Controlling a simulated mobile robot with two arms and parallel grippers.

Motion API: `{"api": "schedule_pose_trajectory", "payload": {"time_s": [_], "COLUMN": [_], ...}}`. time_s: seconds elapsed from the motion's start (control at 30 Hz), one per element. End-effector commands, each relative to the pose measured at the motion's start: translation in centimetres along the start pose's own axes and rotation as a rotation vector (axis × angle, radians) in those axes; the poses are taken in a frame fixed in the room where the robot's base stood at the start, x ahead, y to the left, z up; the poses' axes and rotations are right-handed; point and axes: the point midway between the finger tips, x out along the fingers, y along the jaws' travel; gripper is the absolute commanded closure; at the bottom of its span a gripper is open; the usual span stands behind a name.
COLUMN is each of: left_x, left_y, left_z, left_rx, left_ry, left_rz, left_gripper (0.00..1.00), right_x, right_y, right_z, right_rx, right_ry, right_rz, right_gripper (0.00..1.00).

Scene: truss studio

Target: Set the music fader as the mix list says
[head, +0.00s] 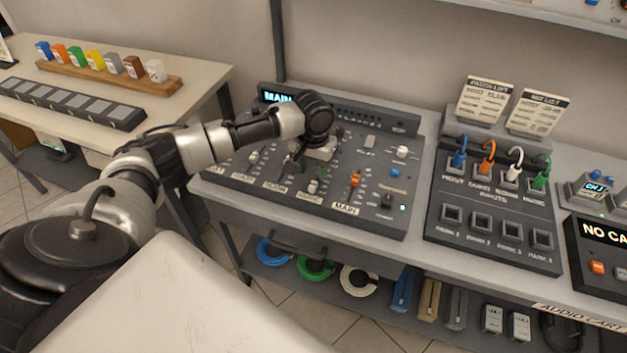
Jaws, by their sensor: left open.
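The mixing desk (395,215) stands on the table, with a row of fader labels along its front edge. My right gripper is out of view.
The main fader (355,180) has an orange cap, right of the music one. A white knob (403,151) is further right. The patch panel (492,215) with coloured plugs stands beside the desk. A patch list card (486,100) stands behind it.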

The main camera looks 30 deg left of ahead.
Motion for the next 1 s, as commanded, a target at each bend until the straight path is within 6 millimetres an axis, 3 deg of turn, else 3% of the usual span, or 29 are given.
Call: {"api": "schedule_pose_trajectory", "payload": {"time_s": [0.1,0.3,0.67,1.0], "left_x": [2.2,4.7,5.4,5.4], "left_y": [0.0,0.0,0.0,0.0], "left_z": [0.0,0.0,0.0,0.0], "left_rx": [-0.001,0.0,0.001,0.001], "left_ry": [-0.002,-0.001,0.002,0.002], "left_rz": [-0.002,-0.001,0.0,0.0], "left_gripper": [0.55,0.55,0.55,1.0], "right_x": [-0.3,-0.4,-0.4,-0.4], "right_y": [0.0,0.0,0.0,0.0], "right_z": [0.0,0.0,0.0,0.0], "right_rx": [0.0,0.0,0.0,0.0], "right_ry": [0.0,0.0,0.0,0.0], "right_rz": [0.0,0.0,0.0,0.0], "right_gripper": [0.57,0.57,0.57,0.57]}}
